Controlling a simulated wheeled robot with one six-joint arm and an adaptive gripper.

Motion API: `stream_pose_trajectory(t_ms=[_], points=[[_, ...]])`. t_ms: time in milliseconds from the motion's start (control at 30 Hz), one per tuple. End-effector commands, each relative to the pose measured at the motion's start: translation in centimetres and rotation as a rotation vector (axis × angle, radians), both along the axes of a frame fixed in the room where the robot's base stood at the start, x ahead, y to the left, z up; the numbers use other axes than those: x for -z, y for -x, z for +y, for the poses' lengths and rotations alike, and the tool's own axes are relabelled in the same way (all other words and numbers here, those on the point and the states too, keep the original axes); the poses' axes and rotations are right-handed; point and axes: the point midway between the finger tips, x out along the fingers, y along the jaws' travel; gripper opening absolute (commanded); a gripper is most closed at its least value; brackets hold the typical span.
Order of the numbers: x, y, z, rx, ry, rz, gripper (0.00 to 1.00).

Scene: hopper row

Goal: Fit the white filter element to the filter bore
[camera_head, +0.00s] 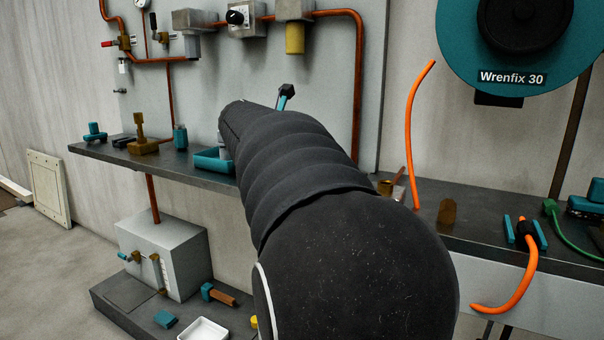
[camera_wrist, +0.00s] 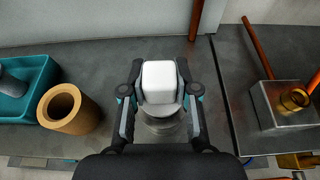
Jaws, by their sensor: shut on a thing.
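A white block-like piece with rounded edges, which looks like the white filter element (camera_wrist: 160,76), is between the fingers of my gripper (camera_wrist: 160,92) in the wrist view. The fingers are shut on its two sides. A paler, glassy round shape shows just below it; I cannot tell whether it is part of the piece. In the head view my arm hides the gripper and the piece. I cannot identify the filter bore for sure; a grey metal block (camera_wrist: 273,112) with a brass ring (camera_wrist: 294,97) stands to the right of my gripper.
A tan hollow cylinder (camera_wrist: 70,110) stands on the grey shelf left of my gripper, beside a teal tray (camera_wrist: 37,82) holding a grey part. A copper pipe rises behind.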

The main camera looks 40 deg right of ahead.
Motion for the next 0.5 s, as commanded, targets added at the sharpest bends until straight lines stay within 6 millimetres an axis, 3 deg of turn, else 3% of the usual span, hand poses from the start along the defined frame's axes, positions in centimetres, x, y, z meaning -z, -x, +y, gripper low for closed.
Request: stream_pose_trajectory(t_ms=[500], points=[[1.7, 0.0, 0.0, 0.0, 0.0, -0.001, 0.0]])
